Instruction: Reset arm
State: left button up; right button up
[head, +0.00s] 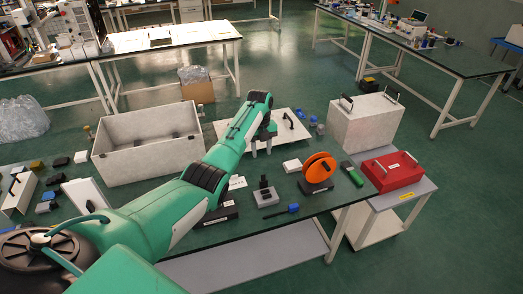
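My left arm reaches in from the lower left across the table. My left gripper (262,149) hangs over the white lid (290,123), near its left part. Its two fingers point down with a gap between them, and I see nothing held in the gap. Whether the fingertips touch the lid I cannot tell. My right gripper is not in view.
A grey open box (122,170) stands left of my arm. An orange reel (319,170), a grey block (266,197), a white lidded box (365,124) and a red case (393,172) stand to the right. Small parts crowd the table's left end.

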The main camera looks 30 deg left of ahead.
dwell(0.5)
